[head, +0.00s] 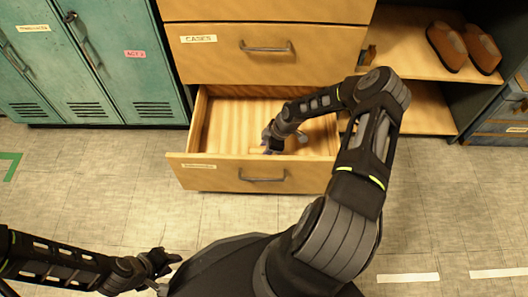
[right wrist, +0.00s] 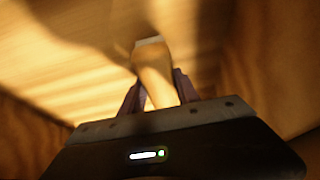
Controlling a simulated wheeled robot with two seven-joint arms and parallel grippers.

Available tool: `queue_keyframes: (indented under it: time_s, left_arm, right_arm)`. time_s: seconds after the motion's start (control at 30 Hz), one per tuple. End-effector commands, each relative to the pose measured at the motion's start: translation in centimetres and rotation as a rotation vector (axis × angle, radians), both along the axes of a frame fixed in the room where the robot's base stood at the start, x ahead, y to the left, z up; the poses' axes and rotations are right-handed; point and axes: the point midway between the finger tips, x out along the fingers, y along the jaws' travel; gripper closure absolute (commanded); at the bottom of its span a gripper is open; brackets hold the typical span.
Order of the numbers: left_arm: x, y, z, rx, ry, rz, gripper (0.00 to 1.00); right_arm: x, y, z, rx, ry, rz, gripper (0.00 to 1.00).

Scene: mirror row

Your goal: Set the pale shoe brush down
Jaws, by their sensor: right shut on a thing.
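The pale shoe brush (right wrist: 152,72) shows in the right wrist view as a light wooden handle with a whitish far end, between my right gripper's (right wrist: 152,95) purple-grey fingers. The fingers are shut on it. In the head view the right gripper (head: 271,140) reaches down into the open lower drawer (head: 262,174), and the brush is hard to pick out there. I cannot tell whether the brush touches the drawer floor. My left gripper (head: 168,272) is open and empty, low at the left of the head view.
The drawer floor around the gripper looks bare, with wooden walls on each side. A shut drawer labelled CASES (head: 226,50) is above. Teal lockers (head: 115,60) stand at the left. Brown shoes (head: 462,47) sit on a shelf at the right.

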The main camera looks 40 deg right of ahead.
Motion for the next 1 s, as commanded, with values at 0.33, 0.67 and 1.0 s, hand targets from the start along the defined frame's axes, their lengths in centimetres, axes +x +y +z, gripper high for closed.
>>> queue_keyframes:
  time_s: [0.33, 0.67, 1.0]
  left_arm:
    - [0.05, -0.01, -0.27, 0.0, -0.001, 0.0, 0.67]
    - [0.07, -0.02, -0.3, 0.0, -0.002, 0.001, 0.67]
    - [0.03, -0.01, 0.1, 0.0, -0.001, 0.0, 0.67]
  right_arm:
    - [0.05, -0.08, -0.34, -0.001, -0.002, 0.0, 1.0]
    - [0.03, -0.07, -0.36, -0.001, -0.001, -0.001, 0.4]
    - [0.04, -0.08, 0.03, -0.001, -0.001, -0.001, 0.4]
